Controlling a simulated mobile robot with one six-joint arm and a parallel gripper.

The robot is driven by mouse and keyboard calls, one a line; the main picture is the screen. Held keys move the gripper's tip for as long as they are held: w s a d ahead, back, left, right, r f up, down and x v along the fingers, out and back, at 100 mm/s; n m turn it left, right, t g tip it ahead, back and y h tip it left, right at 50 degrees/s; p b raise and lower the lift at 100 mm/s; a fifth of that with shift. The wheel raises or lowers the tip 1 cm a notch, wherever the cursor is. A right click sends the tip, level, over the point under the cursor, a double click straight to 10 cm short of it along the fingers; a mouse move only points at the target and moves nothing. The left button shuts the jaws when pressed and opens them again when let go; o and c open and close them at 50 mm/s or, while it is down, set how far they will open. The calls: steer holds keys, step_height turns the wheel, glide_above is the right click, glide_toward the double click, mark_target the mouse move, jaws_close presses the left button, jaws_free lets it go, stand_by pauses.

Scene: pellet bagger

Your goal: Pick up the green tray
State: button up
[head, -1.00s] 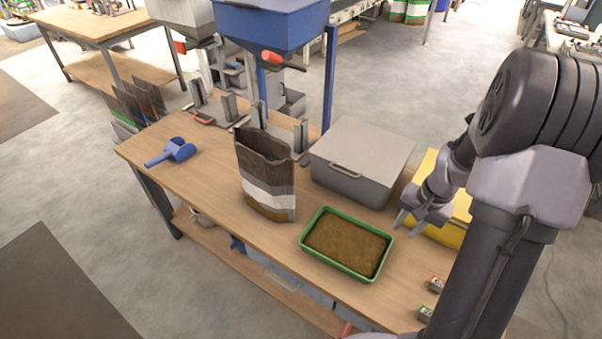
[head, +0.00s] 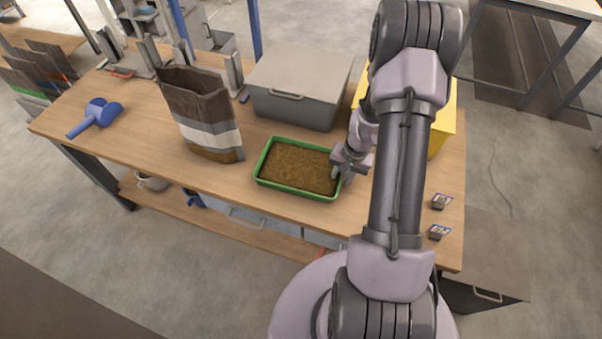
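The green tray (head: 283,189) lies flat on the wooden bench and is filled with brown pellets (head: 299,167). My gripper (head: 341,176) is at the tray's right end, with its fingers pointing down at the right rim. The fingers are small here and partly hidden by my own wrist and arm. I cannot tell whether they touch the rim or how far apart they are. The tray still rests on the bench top.
A brown and white bag (head: 205,112) stands left of the tray. A grey lidded bin (head: 300,88) stands behind it, with a yellow box (head: 443,115) to the right. A blue scoop (head: 98,116) lies at left. Two small boxes (head: 439,217) sit at the right front.

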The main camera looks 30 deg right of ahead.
steer(key=shift+c, duration=0.2)
jaws_close()
steer(key=shift+r, duration=0.1)
stand_by(1.1)
